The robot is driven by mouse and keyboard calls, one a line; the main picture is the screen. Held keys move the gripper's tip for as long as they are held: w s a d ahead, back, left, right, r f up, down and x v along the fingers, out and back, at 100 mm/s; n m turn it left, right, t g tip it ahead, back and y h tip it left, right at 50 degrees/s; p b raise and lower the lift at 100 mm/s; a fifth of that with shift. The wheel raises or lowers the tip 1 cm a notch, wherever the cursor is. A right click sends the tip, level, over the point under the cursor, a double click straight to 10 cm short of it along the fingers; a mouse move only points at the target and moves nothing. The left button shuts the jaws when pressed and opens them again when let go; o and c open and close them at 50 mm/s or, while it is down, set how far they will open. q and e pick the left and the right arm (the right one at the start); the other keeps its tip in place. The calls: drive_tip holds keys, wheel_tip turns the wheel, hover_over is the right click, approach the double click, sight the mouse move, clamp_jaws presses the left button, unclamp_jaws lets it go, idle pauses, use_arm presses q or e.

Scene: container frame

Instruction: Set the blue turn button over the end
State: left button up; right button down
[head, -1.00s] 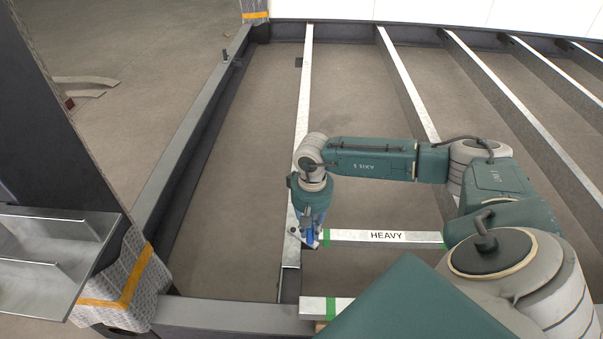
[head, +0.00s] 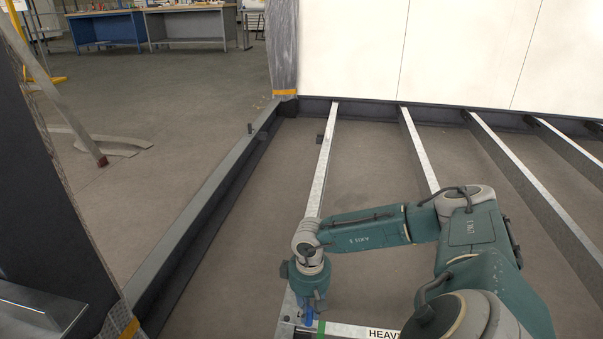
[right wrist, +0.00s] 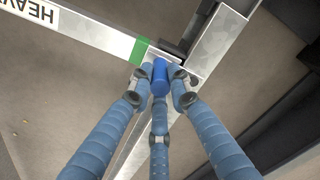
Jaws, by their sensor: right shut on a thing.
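The blue turn button (right wrist: 159,76) is between the fingers of my right gripper (right wrist: 158,92) in the right wrist view. In the head view the blue button (head: 309,313) shows just below my right gripper (head: 308,300). The gripper is shut on it. The button is at the end of the crossbar (right wrist: 88,35) marked HEAVY with a green band, where it meets a long metal beam (right wrist: 215,48). The fingers hide part of the button's lower end, so I cannot tell how it is turned. My left gripper is not in view.
Several parallel metal beams (head: 415,145) cross the floor frame to the right. A dark side rail (head: 215,205) runs along the left, with a dark post (head: 40,190) nearer me. White wall panels (head: 400,50) stand at the back. Workbenches (head: 190,25) are far off.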

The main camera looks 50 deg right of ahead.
idle(0.3)
drive_tip(key=c, duration=1.6)
unclamp_jaws()
drive_tip(key=shift+r, duration=0.15)
wheel_tip(320, 180, up, 12)
drive_tip(key=shift+f, duration=0.1)
